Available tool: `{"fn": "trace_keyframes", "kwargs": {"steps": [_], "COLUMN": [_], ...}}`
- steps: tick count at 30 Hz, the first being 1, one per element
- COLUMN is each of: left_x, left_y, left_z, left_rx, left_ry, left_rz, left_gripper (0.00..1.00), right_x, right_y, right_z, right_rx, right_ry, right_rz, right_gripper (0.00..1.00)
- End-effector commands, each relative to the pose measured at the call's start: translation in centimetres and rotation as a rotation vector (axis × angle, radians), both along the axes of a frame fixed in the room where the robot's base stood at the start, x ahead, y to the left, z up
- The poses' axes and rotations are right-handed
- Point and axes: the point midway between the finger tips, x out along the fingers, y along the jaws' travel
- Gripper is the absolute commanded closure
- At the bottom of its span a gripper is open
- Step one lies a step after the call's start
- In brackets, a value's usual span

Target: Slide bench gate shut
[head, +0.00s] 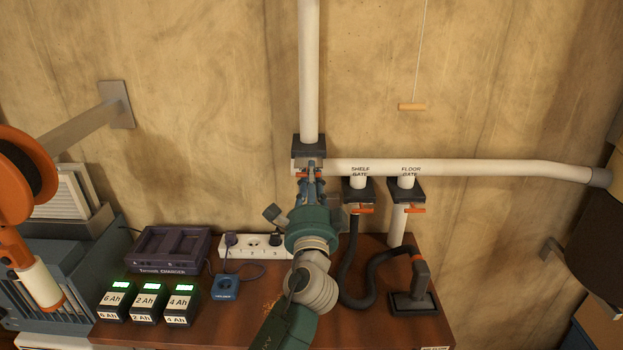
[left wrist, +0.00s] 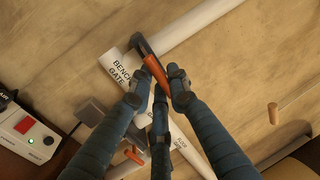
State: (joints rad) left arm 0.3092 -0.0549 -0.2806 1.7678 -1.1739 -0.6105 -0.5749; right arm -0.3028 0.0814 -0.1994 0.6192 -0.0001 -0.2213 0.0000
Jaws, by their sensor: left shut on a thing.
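The bench gate is a dark block (head: 308,146) on the white vertical pipe (head: 309,70), where the pipe meets the horizontal run. Its orange handle (left wrist: 155,75) shows in the left wrist view between my fingertips, beside the label "BENCH GATE" (left wrist: 121,72). My left gripper (head: 311,173) is shut on that handle; in the left wrist view its blue fingers (left wrist: 157,84) press it from both sides. In the head view my fingers mostly hide the handle. How far the gate slides in or out cannot be told. My right gripper is in neither view.
The shelf gate (head: 358,190) and floor gate (head: 407,190), with orange handles, stand just right of my arm. Below are a black hose (head: 352,275), a floor nozzle (head: 413,300), a power strip (head: 250,246), a charger (head: 172,249) and battery packs (head: 147,304). A pull cord handle (head: 412,107) hangs right.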

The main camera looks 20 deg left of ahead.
Motion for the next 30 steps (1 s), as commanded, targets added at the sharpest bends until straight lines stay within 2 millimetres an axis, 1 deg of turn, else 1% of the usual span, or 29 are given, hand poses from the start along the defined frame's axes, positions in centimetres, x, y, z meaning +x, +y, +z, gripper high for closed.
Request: {"fn": "trace_keyframes", "kwargs": {"steps": [1, 6, 9, 13, 19, 20, 22, 23, 30], "left_x": [0.8, 3.9, 5.0, 5.4, 5.4, 5.4, 5.3, 5.3, 5.3], "left_y": [0.2, 1.1, 1.4, 1.5, 1.5, 1.5, 1.5, 1.5, 1.5], "left_z": [-0.6, -0.7, -0.6, -0.6, -0.5, -0.6, -0.5, -0.5, -0.3], "left_rx": [0.001, 0.001, 0.0, 0.0, 0.0, 0.0, 0.0, -0.001, -0.001], "left_ry": [0.004, 0.003, 0.005, 0.008, 0.009, 0.009, 0.008, 0.008, 0.004], "left_rz": [0.0, -0.001, -0.002, -0.001, -0.002, -0.002, -0.001, -0.001, -0.001], "left_gripper": [1.0, 1.0, 1.0, 1.0, 1.0, 0.8, 0.66, 0.63, 0.63], "right_x": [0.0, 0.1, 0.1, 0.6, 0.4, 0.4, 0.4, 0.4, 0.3], "right_y": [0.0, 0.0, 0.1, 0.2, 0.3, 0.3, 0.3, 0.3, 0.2], "right_z": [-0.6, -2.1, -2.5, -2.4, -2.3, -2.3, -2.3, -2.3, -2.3], "right_rx": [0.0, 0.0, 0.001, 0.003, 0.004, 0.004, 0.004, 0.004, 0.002], "right_ry": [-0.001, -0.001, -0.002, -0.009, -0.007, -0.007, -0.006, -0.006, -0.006], "right_rz": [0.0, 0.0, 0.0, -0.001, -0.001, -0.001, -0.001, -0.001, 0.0], "right_gripper": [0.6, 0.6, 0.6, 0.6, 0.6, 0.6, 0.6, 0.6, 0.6]}}
